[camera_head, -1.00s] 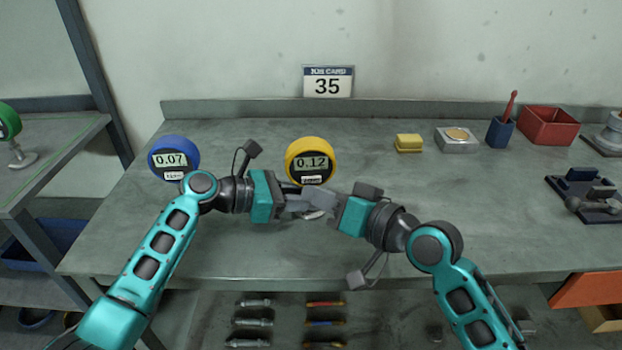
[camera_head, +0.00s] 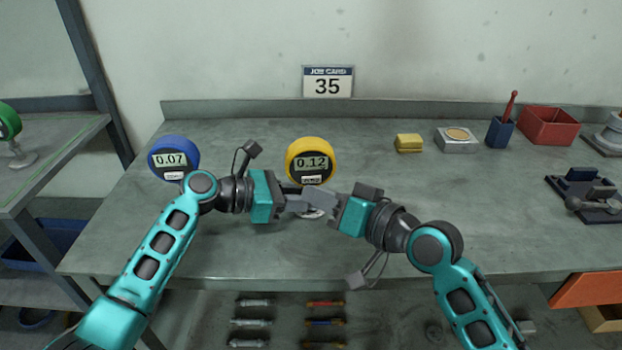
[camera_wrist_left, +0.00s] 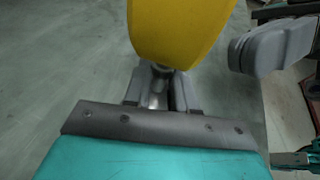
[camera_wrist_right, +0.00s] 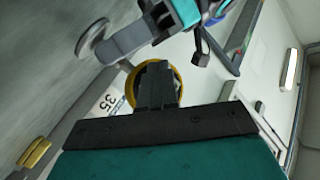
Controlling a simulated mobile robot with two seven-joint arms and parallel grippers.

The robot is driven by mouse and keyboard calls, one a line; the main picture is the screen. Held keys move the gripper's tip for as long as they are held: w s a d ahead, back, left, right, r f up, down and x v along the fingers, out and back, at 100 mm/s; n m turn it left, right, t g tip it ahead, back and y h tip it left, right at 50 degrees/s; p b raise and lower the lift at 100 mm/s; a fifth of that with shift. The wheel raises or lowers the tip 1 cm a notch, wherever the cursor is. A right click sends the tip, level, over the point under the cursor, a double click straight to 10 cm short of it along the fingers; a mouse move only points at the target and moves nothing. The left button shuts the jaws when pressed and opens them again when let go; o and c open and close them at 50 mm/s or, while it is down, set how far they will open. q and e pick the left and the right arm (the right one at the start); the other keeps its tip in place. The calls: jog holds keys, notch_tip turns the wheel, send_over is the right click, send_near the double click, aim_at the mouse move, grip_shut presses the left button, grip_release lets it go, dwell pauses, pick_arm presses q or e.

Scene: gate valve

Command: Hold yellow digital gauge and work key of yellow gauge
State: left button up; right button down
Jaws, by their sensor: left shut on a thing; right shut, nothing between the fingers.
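The yellow digital gauge (camera_head: 310,148) stands upright at the middle of the bench and reads 0.12. A small pale key sits low on its dark face. My left gripper (camera_head: 292,199) is shut on the gauge's stem; the left wrist view shows the stem (camera_wrist_left: 158,88) between its fingers under the yellow body (camera_wrist_left: 180,25). My right gripper (camera_head: 308,197) is shut and empty, its tips just below and in front of the gauge face. In the right wrist view its fingers (camera_wrist_right: 157,85) cover most of the gauge (camera_wrist_right: 176,83). I cannot tell whether they touch the key.
A blue gauge (camera_head: 173,142) reading 0.07 stands left of my left gripper. A yellow block (camera_head: 408,143), a pale box (camera_head: 456,140), a blue cup (camera_head: 499,133) and a red bin (camera_head: 548,125) stand at the back right. The bench (camera_head: 480,220) front right is clear.

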jog(key=shift+w, duration=0.15)
dwell(0.7)
jog(key=shift+w, duration=0.25)
jog(key=shift+w, duration=0.4)
dwell(0.8)
jog(key=shift+s, duration=0.8)
jog(key=shift+s+d, duration=0.2)
jog(key=shift+s, duration=2.3)
